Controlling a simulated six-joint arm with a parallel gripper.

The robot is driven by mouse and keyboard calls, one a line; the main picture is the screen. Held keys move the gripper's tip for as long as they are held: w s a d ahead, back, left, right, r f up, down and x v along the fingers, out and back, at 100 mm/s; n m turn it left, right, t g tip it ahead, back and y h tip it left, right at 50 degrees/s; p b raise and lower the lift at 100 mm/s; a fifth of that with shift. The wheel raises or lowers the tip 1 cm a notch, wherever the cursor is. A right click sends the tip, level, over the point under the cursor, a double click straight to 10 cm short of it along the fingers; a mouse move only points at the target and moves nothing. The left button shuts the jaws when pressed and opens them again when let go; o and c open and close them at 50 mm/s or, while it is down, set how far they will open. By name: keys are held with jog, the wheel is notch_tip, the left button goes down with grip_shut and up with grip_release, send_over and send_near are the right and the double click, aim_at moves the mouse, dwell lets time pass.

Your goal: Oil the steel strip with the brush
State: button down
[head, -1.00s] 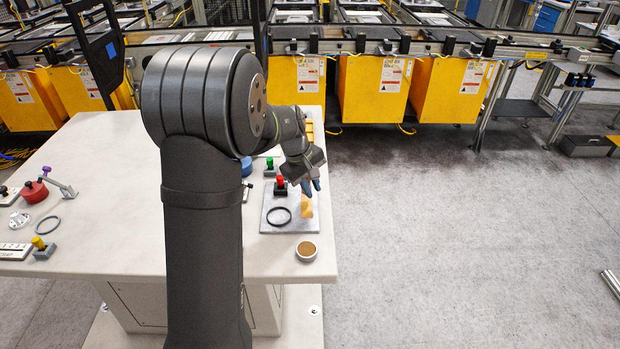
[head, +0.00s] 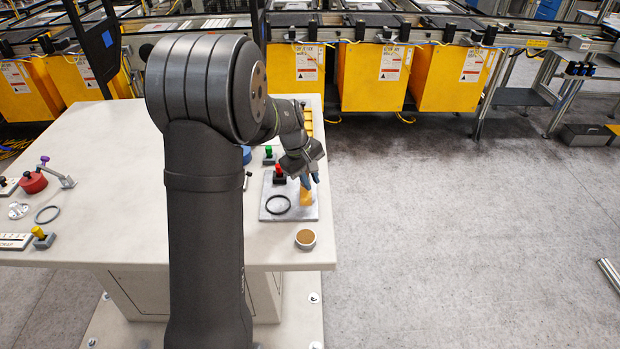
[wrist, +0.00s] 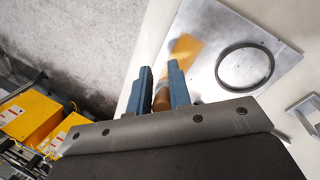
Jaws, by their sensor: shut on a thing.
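My gripper (head: 311,179) is above the right side of a grey metal plate (head: 270,214). In the wrist view its blue fingers (wrist: 160,82) are closed on the brown handle of the brush (wrist: 184,48). The brush's yellow-orange bristles (head: 305,196) point down at the plate, at or just above it; I cannot tell whether they touch. The plate also shows in the wrist view (wrist: 207,32). I cannot make out a separate steel strip apart from this plate.
A black ring (head: 278,195) lies on the plate, with a red-knobbed block (head: 279,173) behind. A round dish of brown contents (head: 306,239) stands at the table's front right. Other parts, including a red canister (head: 33,182), are at the left. The table edge is close on the right.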

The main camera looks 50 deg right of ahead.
jog(key=shift+f, duration=0.7)
jog(key=shift+w+d, duration=1.1)
jog(key=shift+d, duration=0.05)
jog(key=shift+s+a+r, duration=0.1)
jog(key=shift+s+a, duration=1)
jog(key=shift+w+d, duration=0.5)
jog(key=shift+w+d+f, duration=0.2)
jog(key=shift+w+d, duration=0.35)
jog(key=shift+w, duration=0.05)
jog(key=shift+s+a+r, duration=0.2)
jog(key=shift+s+a, duration=0.2)
jog(key=shift+s, duration=0.05)
jog(key=shift+s+a+f, duration=0.2)
jog(key=shift+s+a, duration=0.5)
jog(key=shift+a, duration=0.05)
dwell(0.5)
